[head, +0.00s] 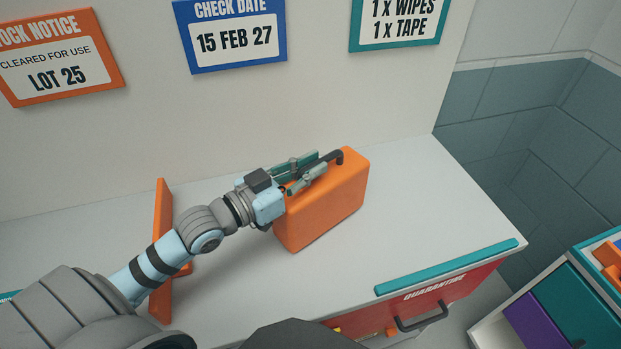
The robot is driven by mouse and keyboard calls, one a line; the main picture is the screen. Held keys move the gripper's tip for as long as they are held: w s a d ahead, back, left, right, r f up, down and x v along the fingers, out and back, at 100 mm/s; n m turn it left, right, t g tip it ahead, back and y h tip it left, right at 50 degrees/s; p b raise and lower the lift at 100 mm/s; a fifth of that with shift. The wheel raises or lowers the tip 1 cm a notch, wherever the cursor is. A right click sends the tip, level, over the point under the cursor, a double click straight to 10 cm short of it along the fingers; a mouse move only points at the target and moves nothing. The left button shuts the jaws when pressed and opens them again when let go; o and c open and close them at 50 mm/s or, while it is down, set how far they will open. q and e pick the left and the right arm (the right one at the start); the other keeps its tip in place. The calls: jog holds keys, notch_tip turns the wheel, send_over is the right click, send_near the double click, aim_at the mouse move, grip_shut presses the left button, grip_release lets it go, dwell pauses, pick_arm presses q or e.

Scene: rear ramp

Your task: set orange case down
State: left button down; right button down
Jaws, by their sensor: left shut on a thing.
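The orange case (328,207) is upright at the middle of the white counter (415,215), near the back wall. Its dark handle (340,156) is on top. My left gripper (321,164) reaches in from the left and is shut on the handle. The case's underside is at or very close to the counter top; I cannot tell whether it touches. My right gripper is not in view.
An orange upright divider (163,210) stands left of the case, partly behind my left arm. A teal strip (450,266) edges the counter's front right, above a red "QUARANTINE" drawer (455,289). The counter right of the case is clear. Signs hang on the wall.

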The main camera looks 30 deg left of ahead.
pick_arm(q)
jog(key=shift+f, duration=0.2)
jog(key=c, duration=1.6)
grip_release()
jog(key=shift+d, duration=0.1)
jog(key=shift+c, duration=0.2)
jog(key=shift+s+a+p, duration=0.25)
jog(key=shift+p, duration=0.45)
jog(key=p+v, duration=0.2)
jog(key=p, duration=0.1)
jog(key=r+p+v, duration=0.1)
jog(key=p+v, duration=0.2)
jog(key=shift+s+a, duration=0.1)
jog(key=shift+s, duration=0.2)
jog(key=p+v, duration=0.1)
jog(key=v, duration=0.1)
jog(key=p+v, duration=0.1)
jog(key=v, duration=0.1)
jog(key=p+v, duration=0.1)
jog(key=shift+s+a+f+p, duration=0.15)
jog(key=shift+s+f+p, duration=0.25)
